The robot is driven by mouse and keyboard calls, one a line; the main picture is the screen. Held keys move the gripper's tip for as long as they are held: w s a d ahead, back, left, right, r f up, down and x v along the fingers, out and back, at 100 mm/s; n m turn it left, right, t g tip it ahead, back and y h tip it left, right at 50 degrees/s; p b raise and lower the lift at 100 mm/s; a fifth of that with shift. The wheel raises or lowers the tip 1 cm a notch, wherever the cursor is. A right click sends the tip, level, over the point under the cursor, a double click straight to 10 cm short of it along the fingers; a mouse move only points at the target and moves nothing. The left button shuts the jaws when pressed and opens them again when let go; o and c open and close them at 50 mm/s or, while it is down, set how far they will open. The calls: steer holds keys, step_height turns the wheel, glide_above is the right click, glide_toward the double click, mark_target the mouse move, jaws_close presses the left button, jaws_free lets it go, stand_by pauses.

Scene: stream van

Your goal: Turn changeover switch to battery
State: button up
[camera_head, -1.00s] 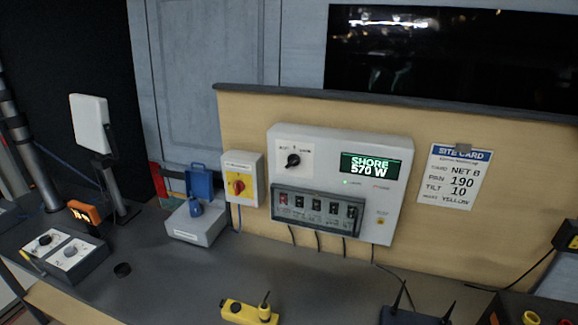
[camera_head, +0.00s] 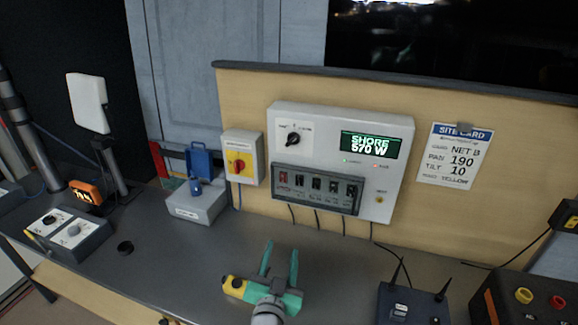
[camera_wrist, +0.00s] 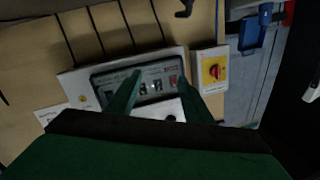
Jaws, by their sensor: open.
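The changeover switch is a black rotary knob (camera_head: 293,139) on the upper left of the white power panel (camera_head: 340,118) on the wooden backboard. Its small labels are too blurred to read, and the panel display (camera_head: 371,145) reads SHORE 570 W. In the wrist view the panel (camera_wrist: 75,80) appears upside down, with a dark round part at its lower edge that may be the knob. My gripper (camera_head: 281,262) has green fingers, spread apart and empty, over the bench in front of the panel and well short of the knob. Its fingers also show in the wrist view (camera_wrist: 157,92).
A breaker row (camera_head: 316,187) sits low on the panel. A yellow handheld device (camera_head: 234,285) lies partly behind my gripper. A router with antennas (camera_head: 412,302) stands to the right.

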steer(key=w+r+m+h, duration=0.25)
steer(key=w+r, duration=0.35)
steer(key=r, duration=0.4)
steer(key=m, duration=0.5)
glide_toward(289, 143)
steer(key=shift+h, duration=0.45)
steer(key=x, duration=0.9)
steer(key=shift+w+a+f, duration=0.1)
steer(key=shift+w+f, duration=0.05)
steer(key=c, duration=1)
